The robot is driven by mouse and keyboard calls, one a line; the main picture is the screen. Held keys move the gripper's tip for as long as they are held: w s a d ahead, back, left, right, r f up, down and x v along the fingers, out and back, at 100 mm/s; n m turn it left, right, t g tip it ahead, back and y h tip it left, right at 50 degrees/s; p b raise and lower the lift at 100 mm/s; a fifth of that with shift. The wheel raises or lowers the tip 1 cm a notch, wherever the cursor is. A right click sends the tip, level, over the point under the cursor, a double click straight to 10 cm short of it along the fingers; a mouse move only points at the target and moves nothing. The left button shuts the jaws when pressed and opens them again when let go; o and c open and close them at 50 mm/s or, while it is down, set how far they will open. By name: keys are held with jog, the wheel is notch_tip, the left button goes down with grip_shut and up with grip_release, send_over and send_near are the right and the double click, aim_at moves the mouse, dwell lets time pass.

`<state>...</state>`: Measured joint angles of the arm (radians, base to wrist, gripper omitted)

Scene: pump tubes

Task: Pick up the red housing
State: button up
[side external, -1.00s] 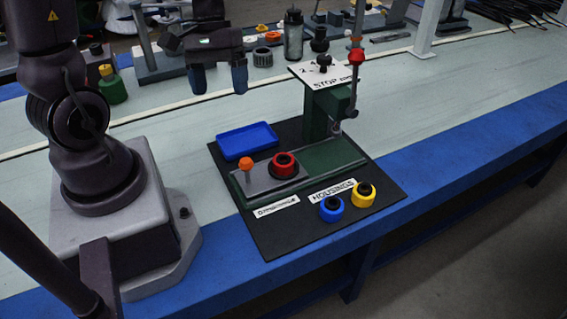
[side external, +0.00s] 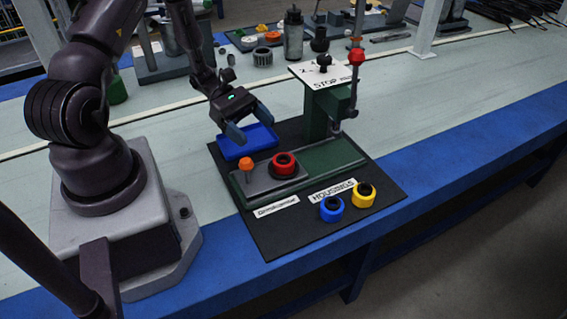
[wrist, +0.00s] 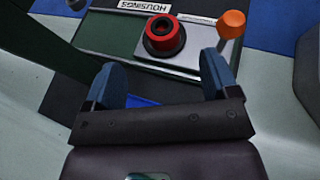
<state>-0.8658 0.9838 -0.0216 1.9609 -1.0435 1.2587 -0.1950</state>
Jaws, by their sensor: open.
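The red housing (side external: 284,163) is a short red ring with a dark centre. It sits on the grey plate of the green press base, right of the orange knob. It also shows in the wrist view (wrist: 163,37), beyond and between my fingertips. My gripper (side external: 255,130) is open and empty, above the blue tray, up and left of the housing and apart from it. In the wrist view its two blue fingers (wrist: 163,75) are spread wide, pointing towards the housing. Nothing hides the housing.
The orange knob (side external: 246,163) stands close left of the housing. The green press column (side external: 318,116) with its lever rises behind right. Blue (side external: 332,209) and yellow (side external: 363,194) housings stand at the mat's front. The blue tray (side external: 232,151) lies partly under my gripper.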

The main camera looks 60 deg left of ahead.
aim_at(284, 159)
jog(key=x, duration=0.8)
jog(key=shift+d+f, duration=0.2)
jog(key=shift+f, duration=0.1)
jog(key=c, duration=1.1)
jog(key=shift+o, duration=0.2)
jog(key=shift+r, duration=0.15)
